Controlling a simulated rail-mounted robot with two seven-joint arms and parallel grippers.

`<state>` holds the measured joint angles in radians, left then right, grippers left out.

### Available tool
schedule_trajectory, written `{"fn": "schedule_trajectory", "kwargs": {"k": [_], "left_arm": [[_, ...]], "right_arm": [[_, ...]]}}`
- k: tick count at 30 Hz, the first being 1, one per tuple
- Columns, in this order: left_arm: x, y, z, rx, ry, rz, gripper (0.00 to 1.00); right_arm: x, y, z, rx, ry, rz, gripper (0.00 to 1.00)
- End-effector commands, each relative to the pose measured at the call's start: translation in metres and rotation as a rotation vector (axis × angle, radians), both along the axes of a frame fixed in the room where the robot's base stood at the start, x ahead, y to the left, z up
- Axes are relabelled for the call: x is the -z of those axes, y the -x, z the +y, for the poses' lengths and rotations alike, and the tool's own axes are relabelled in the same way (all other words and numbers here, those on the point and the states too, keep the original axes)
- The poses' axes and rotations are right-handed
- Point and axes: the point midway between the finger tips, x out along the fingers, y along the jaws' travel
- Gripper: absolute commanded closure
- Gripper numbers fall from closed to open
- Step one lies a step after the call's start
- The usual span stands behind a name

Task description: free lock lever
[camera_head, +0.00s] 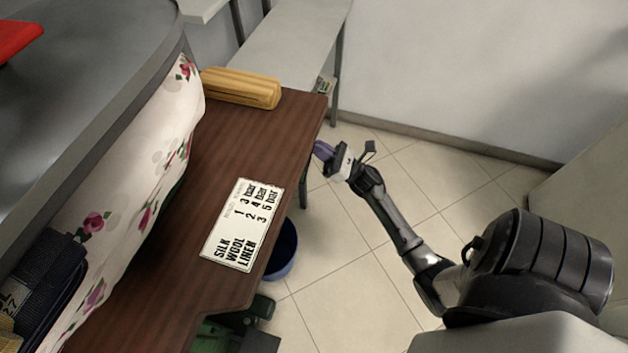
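No lock lever can be made out in this view. My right gripper (325,152) is out over the floor, just past the right edge of the brown table (205,290). Its tips look purple and close together. I cannot tell whether they are shut or hold something. My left gripper is not in view. A large dark grey rounded press-like machine (85,75) fills the upper left. A white cloth with pink flowers (140,175) hangs along its edge.
A printed card (243,225) listing silk, wool and linen with bar values lies on the table. A yellow ribbed block (240,88) lies at its far end. A blue bin (283,250) and green object (262,306) are below. The tiled floor at right is clear.

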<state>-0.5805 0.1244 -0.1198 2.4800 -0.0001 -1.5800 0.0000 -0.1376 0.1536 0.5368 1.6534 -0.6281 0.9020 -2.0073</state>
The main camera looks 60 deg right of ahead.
Motion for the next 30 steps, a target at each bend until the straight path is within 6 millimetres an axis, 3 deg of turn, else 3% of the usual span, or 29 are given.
{"fn": "schedule_trajectory", "kwargs": {"k": [10, 30], "left_arm": [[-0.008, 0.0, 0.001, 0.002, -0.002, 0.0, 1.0], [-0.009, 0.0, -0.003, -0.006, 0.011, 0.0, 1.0]], "right_arm": [[-0.016, 0.001, 0.004, 0.0, -0.002, -0.002, 1.0], [-0.02, 0.001, 0.005, -0.001, -0.002, -0.002, 1.0]]}}
